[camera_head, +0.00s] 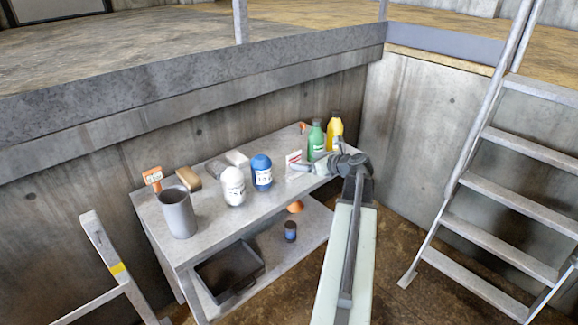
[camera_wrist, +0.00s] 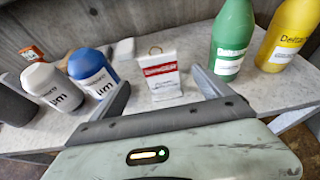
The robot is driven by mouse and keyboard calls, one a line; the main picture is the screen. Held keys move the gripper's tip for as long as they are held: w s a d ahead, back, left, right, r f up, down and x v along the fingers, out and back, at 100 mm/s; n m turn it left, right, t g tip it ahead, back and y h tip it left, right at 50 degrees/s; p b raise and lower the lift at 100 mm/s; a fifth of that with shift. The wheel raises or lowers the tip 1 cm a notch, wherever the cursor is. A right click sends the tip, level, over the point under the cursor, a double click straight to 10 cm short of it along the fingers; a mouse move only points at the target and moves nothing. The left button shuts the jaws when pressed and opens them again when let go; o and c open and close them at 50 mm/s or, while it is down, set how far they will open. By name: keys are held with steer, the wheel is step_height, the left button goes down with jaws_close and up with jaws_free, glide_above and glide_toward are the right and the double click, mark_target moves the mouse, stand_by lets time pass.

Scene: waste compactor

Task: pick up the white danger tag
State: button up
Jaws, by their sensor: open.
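The white danger tag (camera_wrist: 162,78) stands upright on the table, with a red band and a brass-coloured ring at its top. In the head view the tag (camera_head: 294,163) is near the table's right part, left of the green bottle. My gripper (camera_wrist: 166,92) is open, with one finger on each side of the tag in the wrist view. The fingers look apart from the tag, and nothing is held. In the head view my gripper (camera_head: 318,165) is just right of the tag, and its fingers are partly hard to make out.
The green bottle (camera_wrist: 233,40) and yellow bottle (camera_wrist: 290,35) stand right of the tag. The blue bottle (camera_head: 262,172) and white bottle (camera_head: 233,186) stand left. A grey cup (camera_head: 178,212) is at the table's left end. A ladder (camera_head: 500,165) stands at right.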

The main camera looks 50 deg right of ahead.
mark_target(295, 158)
steer(key=shift+b+x, duration=0.45)
steer(key=shift+x, duration=0.7)
steer(key=shift+w+f, duration=0.1)
steer(key=shift+w, duration=0.3)
steer(key=b+x, duration=0.2)
steer(key=x, duration=0.3)
steer(key=shift+c, duration=0.6)
steer(key=c, duration=1.3)
steer(key=shift+c, duration=0.2)
steer(key=shift+r, duration=0.2)
